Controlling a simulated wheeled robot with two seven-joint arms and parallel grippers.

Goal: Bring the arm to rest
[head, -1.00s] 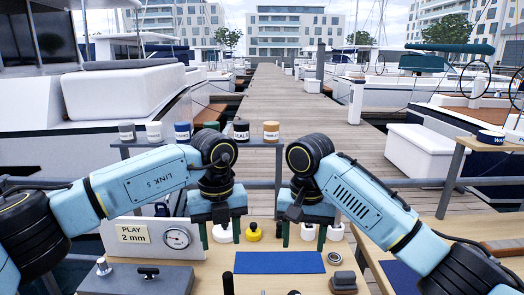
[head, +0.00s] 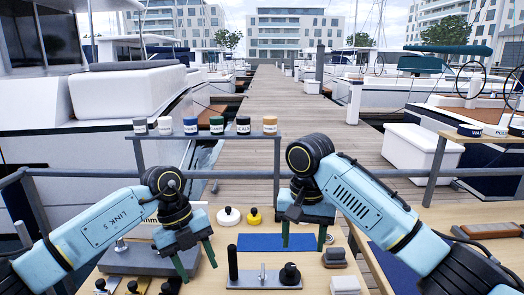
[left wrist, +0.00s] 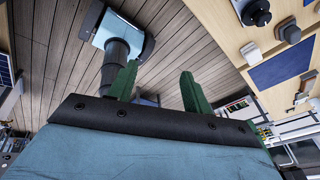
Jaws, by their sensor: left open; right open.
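My left gripper (head: 197,262) is open and empty in the head view, at the left of the workbench, tilted down near the grey plate (head: 130,260). Its green fingers also show apart in the left wrist view (left wrist: 158,85), with plank flooring beyond them and nothing between them. My right gripper (head: 302,238) is open and empty, pointing down over the right part of the blue mat (head: 262,242). Its two green fingers stand apart. The left arm is lower and further left than the right arm.
A rail shelf (head: 205,137) at the back holds several labelled tins. White (head: 228,217) and yellow (head: 254,216) knobbed pieces stand behind the mat. A grey tray (head: 262,279) with a black post and knob lies in front. The mat's left half is clear.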

